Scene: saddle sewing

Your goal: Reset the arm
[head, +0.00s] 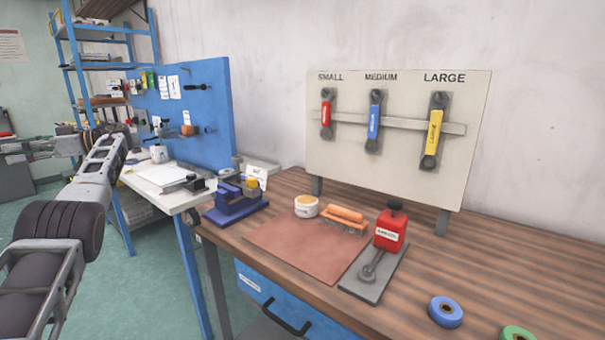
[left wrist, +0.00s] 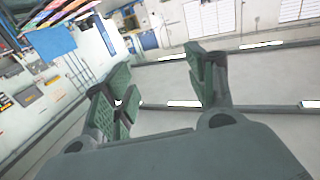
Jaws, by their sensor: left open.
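My left arm comes in from the left in the head view, raised and well away from the wooden workbench (head: 480,225). My left gripper (head: 30,148) is at the far left edge of the head view, pointing left. In the left wrist view my left gripper (left wrist: 160,92) is open, with its two green-padded fingers apart and nothing between them. The left wrist view looks out over the room. My right gripper is not in view.
The bench holds a leather sheet (head: 300,245), an orange-handled brush (head: 345,218), a white tub (head: 306,206), a red block tool (head: 390,232), a blue vise (head: 236,200) and a blue tape roll (head: 445,312). A board (head: 400,180) with three coloured tools stands behind.

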